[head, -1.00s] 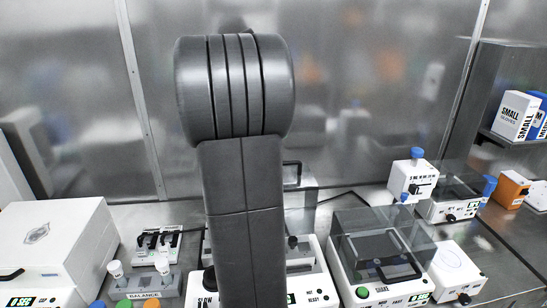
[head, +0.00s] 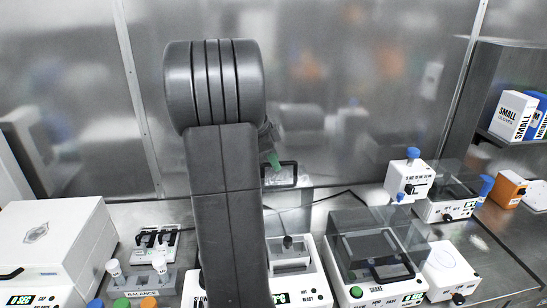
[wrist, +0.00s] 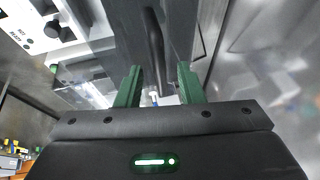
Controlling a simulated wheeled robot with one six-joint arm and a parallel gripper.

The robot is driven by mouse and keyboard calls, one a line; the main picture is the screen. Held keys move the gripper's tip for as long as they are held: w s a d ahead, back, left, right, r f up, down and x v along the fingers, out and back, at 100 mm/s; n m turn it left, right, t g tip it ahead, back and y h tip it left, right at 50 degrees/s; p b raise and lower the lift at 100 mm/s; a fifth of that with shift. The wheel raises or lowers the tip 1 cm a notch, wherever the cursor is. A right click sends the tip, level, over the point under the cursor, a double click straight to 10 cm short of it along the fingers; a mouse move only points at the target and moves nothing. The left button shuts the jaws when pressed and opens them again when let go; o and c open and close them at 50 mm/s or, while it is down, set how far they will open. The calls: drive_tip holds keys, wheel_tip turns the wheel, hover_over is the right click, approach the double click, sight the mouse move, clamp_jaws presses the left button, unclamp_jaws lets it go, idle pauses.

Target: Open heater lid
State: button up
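The heater (head: 312,283) is a white box with a small green display, partly hidden behind my arm in the head view. Its clear lid (head: 290,222) stands raised at the back, with a black handle (head: 280,184) near its top. My gripper (wrist: 160,72) has two green fingers, spread apart with nothing gripped between them. In the wrist view the dark handle (wrist: 155,45) lies just past the fingertips, roughly in line with the gap. In the head view one green finger (head: 273,160) shows close to the handle; whether they touch is unclear.
A shaker (head: 375,262) with a clear cover stands right of the heater. A white box-shaped device (head: 50,245), a balance rack (head: 142,284) and a small tube rack (head: 157,240) are on the left. Free space remains above the bench.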

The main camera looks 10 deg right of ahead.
sight(275, 184)
clamp_jaws()
drive_tip(key=shift+s+r+b, duration=0.2)
drive_tip(key=shift+s+b, duration=0.55)
drive_tip(key=shift+s, duration=0.4)
drive_tip(key=shift+s+r+b, duration=0.2)
drive_tip(key=shift+s+b, duration=0.5)
drive_tip(key=shift+s, duration=0.4)
unclamp_jaws()
drive_tip(key=shift+r, duration=0.1)
drive_tip(key=v, duration=1.3)
drive_tip(key=shift+a+r+b, duration=0.3)
drive_tip(key=shift+b, duration=0.1)
